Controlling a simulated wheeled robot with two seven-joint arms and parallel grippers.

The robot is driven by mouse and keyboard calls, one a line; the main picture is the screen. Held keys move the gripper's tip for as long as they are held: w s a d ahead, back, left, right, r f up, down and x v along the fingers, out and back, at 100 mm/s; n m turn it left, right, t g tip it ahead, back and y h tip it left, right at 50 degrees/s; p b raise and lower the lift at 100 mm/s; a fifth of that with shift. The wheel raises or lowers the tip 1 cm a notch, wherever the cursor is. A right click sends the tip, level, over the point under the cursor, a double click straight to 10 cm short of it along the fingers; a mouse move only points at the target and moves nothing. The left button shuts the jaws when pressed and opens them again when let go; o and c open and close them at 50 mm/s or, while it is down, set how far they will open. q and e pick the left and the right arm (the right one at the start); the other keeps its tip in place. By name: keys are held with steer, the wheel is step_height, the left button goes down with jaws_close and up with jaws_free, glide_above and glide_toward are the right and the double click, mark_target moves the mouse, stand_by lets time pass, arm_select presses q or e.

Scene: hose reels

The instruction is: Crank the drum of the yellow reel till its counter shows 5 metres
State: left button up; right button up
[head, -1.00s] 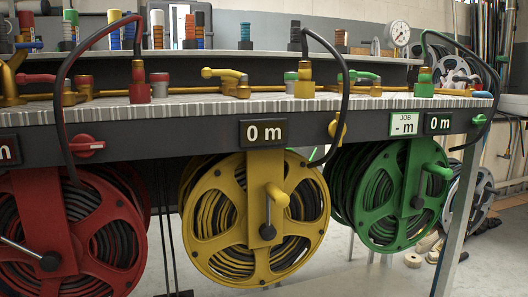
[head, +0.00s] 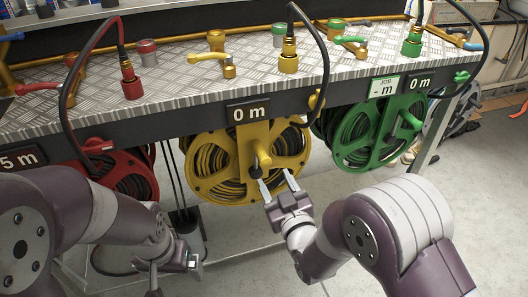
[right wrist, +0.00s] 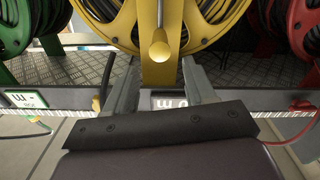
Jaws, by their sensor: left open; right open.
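The yellow reel (head: 218,178) hangs under the bench in the middle of the head view. Its counter (head: 248,113) reads 0 m. My right gripper (head: 278,184) is open just below and in front of the knob. My left gripper (head: 175,275) is open and empty, low in front of the red reel's right side.
The red reel (head: 133,178) is partly hidden behind my left arm; its counter (head: 18,160) reads 5 m, perhaps cut off. The green reel (head: 365,150) hangs right, its counter (head: 419,84) at 0 m. Valves and hoses crowd the bench top (head: 190,80).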

mark_target(262, 156)
steer(key=b+x, duration=0.1)
steer(key=x, duration=0.3)
steer(key=b+x, duration=0.1)
steer(key=x, duration=0.4)
steer(key=shift+w+f, duration=0.25)
steer(key=shift+w, duration=0.05)
steer(key=shift+w+a+r, duration=0.15)
steer(key=shift+w+a, duration=0.1)
steer(key=shift+w, duration=0.25)
jaws_close()
